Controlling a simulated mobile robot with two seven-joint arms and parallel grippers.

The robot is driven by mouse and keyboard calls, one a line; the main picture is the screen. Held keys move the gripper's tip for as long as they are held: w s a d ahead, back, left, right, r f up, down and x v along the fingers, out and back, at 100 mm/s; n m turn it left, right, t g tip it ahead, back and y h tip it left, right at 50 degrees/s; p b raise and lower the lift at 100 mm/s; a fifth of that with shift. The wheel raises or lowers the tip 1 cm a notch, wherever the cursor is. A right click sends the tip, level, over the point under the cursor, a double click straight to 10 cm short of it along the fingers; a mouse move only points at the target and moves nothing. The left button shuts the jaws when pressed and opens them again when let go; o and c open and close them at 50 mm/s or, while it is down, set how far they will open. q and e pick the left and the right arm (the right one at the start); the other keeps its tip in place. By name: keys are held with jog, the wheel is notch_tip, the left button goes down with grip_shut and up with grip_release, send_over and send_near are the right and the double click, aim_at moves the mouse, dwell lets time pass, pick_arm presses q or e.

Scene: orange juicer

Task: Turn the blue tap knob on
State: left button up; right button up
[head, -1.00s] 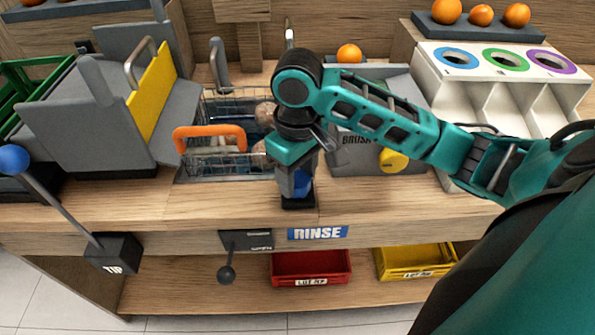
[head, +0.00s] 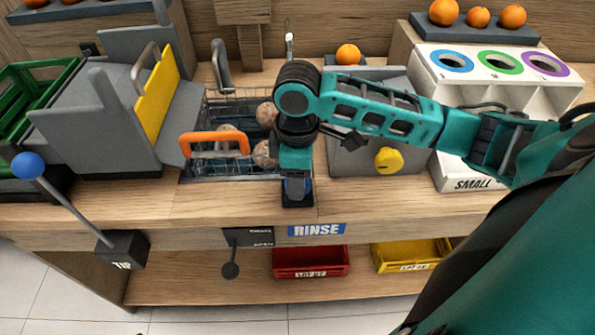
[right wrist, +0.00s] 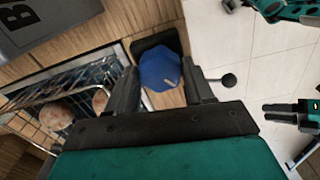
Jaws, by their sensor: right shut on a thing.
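The blue tap knob (right wrist: 160,69) stands on a dark base at the counter's front edge. In the right wrist view it sits between the two dark fingers of my right gripper (right wrist: 162,90), which is shut on it. In the head view my right gripper (head: 297,188) points down over the dark base (head: 297,202) and hides most of the knob. A teal and black end that looks like my left gripper (right wrist: 275,110) shows at the right edge of the right wrist view, away from the knob; its jaw state is unclear.
A wire basket (head: 215,167) with an orange handle (head: 214,142) and several brownish round fruits stands left of the knob. A yellow knob (head: 389,160) is on a grey box to the right. A RINSE label (head: 316,230) and a black-ball lever (head: 231,270) are below.

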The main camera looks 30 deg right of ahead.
jog(key=n, duration=0.5)
jog(key=shift+n, duration=0.3)
jog(key=n, duration=0.4)
jog(key=shift+n, duration=0.4)
jog(key=o, duration=1)
jog(key=shift+o, duration=0.2)
notch_tip(320, 180, up, 13)
dwell(0.4)
